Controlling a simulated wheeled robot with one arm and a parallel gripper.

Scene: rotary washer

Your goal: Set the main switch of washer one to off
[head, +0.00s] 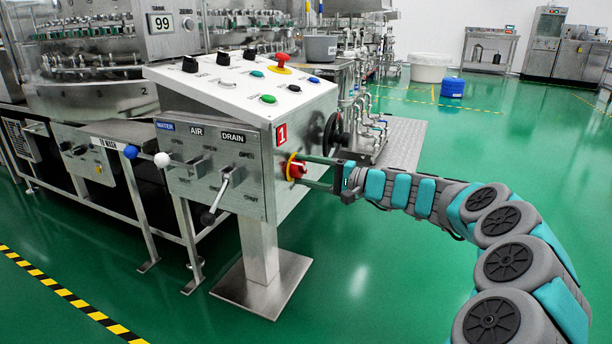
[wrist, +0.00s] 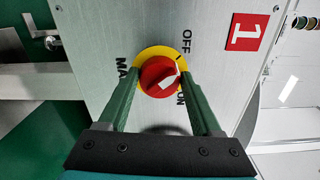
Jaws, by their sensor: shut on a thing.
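The main switch (head: 296,169) of washer one is a red rotary knob on a yellow round plate, on the side of the console marked with a red 1. In the wrist view the knob (wrist: 158,80) has a white pointer mark that slants to the upper right, between the OFF label (wrist: 186,41) and the ON label (wrist: 182,98). My gripper (head: 307,172) reaches it from the right. Its two green fingers (wrist: 162,84) lie on either side of the knob, shut on it. The fingers hide part of the plate.
A black handwheel (head: 332,134) stands out just behind and above my gripper. The sloped console top (head: 237,84) carries several knobs and buttons. A lever (head: 222,190) juts from its front. The green floor to the right is open.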

